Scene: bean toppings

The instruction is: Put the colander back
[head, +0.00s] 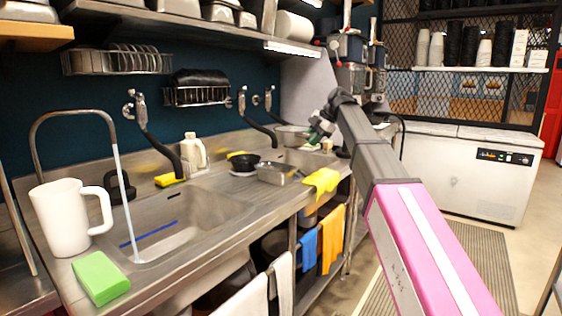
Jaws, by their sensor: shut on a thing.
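A round silver metal bowl, which looks like the colander (291,136), is at the far end of the steel counter, by the far sink. My gripper (314,136) is at its right edge, small and partly hidden behind my arm. The gripper is shut on the colander's right side. The fingertips and the colander's holes are too small to make out. I cannot tell whether the colander touches the surface beneath it.
Water runs into the near sink (190,212), beside a white pitcher (68,218) and green sponge (100,277). Hoses hang over the counter. Floor is free at right.

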